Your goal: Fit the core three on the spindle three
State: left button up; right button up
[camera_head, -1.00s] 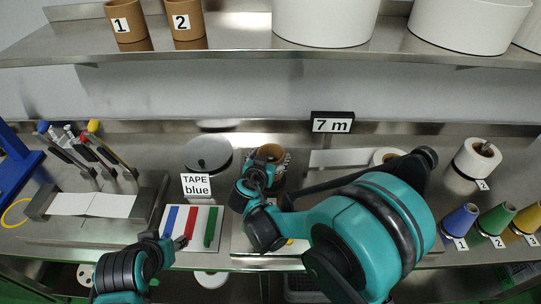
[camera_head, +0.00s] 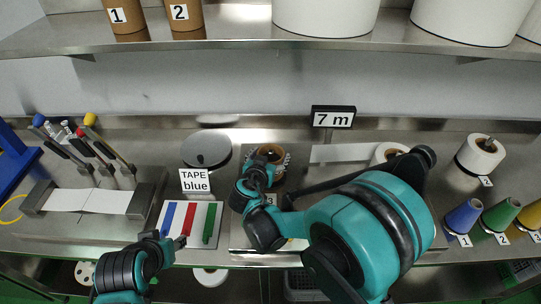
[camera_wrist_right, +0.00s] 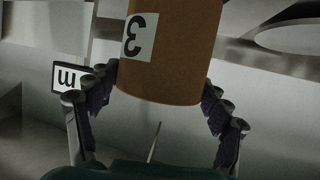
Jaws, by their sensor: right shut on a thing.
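The core three is a brown cardboard tube with a white "3" label; the right wrist view shows it (camera_wrist_right: 180,55) between the fingers of my right gripper (camera_wrist_right: 155,105), which is shut on it. In the head view, the core's round open top (camera_head: 270,152) shows just behind my right gripper (camera_head: 262,178). A thin grey rod (camera_wrist_right: 153,142) shows near the core's end in the wrist view; I cannot tell whether it is the spindle three or whether the core is around it. My left gripper (camera_head: 178,244) is low at the left, its jaw state unclear.
A grey disc (camera_head: 207,149) stands left of the core, behind a "TAPE blue" sign (camera_head: 195,181). A board with coloured strips (camera_head: 190,228) lies in front. A "7 m" sign (camera_head: 333,118) stands behind. Numbered cones (camera_head: 463,218) and a white roll (camera_head: 481,156) are at the right.

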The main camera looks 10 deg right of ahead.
jog(key=shift+f+b, duration=0.7)
jog(key=shift+f, duration=0.1)
jog(key=o, duration=1.2)
notch_tip(320, 180, up, 10)
